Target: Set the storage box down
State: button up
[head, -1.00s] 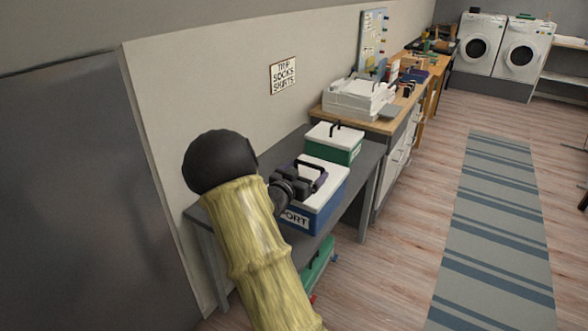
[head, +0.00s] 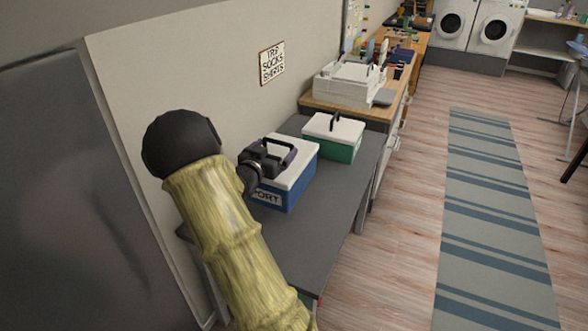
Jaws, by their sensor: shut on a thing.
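The storage box is blue with a white lid (head: 296,158) and a dark carry handle. Its blue body (head: 298,186) has a label on the front, partly readable as "ORT". My gripper (head: 270,157) is shut on the handle from above and hides part of the lid. The box is upright over the left part of the dark grey table (head: 325,215). I cannot tell whether its base touches the table top.
A green box with a white lid (head: 335,136) stands behind, close to the blue box. A white printer (head: 348,86) sits on the wooden counter beyond. The table top is bare to the right and in front. A wall sign (head: 272,63) hangs behind.

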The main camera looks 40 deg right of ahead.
jog(key=shift+w+r, duration=0.1)
jog(key=shift+w, duration=0.35)
jog(key=shift+f+b, duration=0.4)
jog(key=shift+f, duration=2.7)
jog(key=shift+f, duration=1.9)
